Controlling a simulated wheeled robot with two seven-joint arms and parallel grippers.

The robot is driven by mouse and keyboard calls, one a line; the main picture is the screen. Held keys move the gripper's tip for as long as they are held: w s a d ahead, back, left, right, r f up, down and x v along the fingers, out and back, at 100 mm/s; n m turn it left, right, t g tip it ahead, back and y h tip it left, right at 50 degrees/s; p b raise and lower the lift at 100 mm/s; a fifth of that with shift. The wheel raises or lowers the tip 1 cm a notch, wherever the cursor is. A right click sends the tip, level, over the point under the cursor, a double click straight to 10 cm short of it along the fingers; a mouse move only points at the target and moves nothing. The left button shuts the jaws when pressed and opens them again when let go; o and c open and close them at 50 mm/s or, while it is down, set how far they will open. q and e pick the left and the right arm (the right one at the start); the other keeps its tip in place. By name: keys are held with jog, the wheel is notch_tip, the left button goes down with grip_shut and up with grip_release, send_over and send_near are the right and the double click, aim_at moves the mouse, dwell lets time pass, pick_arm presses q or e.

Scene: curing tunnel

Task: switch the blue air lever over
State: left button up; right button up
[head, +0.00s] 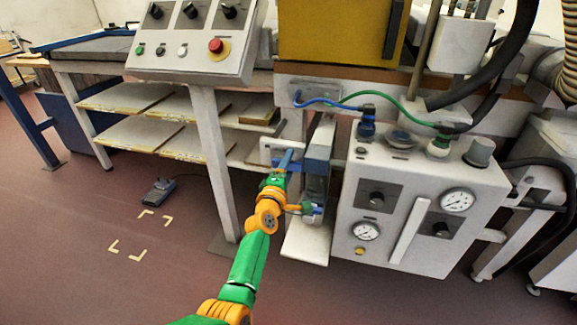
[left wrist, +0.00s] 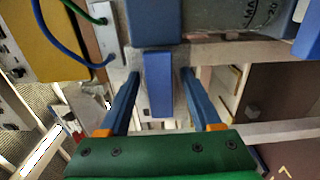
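The blue air lever (left wrist: 158,84) shows in the left wrist view as a flat blue bar. It sticks out toward my gripper from below a darker blue body (left wrist: 153,22). My left gripper (left wrist: 160,77) is open, with one blue finger on each side of the lever. Gaps show on both sides, so neither finger visibly touches it. In the head view my left gripper (head: 290,166) is in front of the blue-grey part (head: 319,145) left of the control box. The lever is hard to tell apart from my blue fingers there. My right gripper is not in view.
The white control box (head: 405,210) with gauges and knobs stands right of my gripper. Blue and green hoses (head: 335,101) run above it. A grey panel (head: 196,40) with a red button is at upper left. A white leg (head: 213,160) stands left. The floor at left is mostly clear.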

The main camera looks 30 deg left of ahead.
pick_arm(q)
jog(key=shift+s, duration=0.25)
jog(key=p+v, duration=0.2)
jog(key=v, duration=0.4)
jog(key=shift+s+d+p, duration=0.2)
jog(key=shift+s+p, duration=0.05)
jog(key=shift+p, duration=0.05)
